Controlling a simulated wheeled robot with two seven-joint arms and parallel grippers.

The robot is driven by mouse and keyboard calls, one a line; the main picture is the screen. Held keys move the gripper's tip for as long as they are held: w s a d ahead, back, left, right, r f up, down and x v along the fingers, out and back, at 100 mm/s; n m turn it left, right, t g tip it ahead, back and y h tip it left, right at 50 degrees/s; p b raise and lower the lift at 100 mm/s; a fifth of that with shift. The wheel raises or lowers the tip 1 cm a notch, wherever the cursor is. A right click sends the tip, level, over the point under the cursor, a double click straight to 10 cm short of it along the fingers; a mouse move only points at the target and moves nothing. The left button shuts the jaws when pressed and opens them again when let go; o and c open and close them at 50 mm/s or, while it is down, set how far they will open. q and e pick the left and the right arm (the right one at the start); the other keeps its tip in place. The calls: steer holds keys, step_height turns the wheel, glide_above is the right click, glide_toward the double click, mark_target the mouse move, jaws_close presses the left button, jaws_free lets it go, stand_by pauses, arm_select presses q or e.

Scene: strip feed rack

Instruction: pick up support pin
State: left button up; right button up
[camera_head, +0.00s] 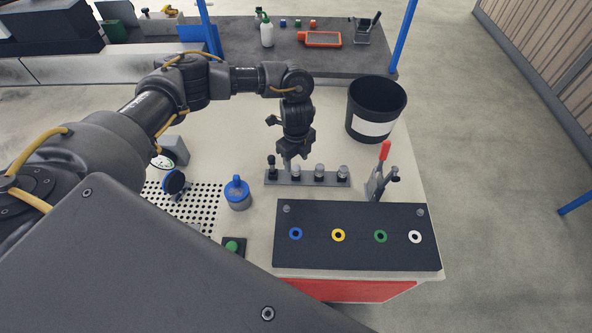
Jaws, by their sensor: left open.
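A narrow grey rack (308,179) on the table holds a row of several upright pins. The leftmost pin (271,166) has a dark top, the second pin (295,172) a pale one, and the third pin (320,171) and rightmost pin (343,172) have greyish tops. I cannot tell which is the support pin. My left gripper (290,162) points down over the left part of the rack, close to the dark and pale pins. It is open, and I see nothing held in it. Whether its fingers touch a pin is unclear. My right gripper is out of view.
A black bin (376,107) stands behind right. A red-handled clamp (381,172) is right of the rack. A dark panel (350,252) with coloured rings lies in front. A blue-lidded jar (237,193) and perforated plate (205,206) are left.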

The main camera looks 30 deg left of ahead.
mark_target(296, 168)
arm_select(q)
step_height(296, 168, down, 4)
steer(key=shift+a+r, duration=0.1)
jaws_close()
stand_by(0.4)
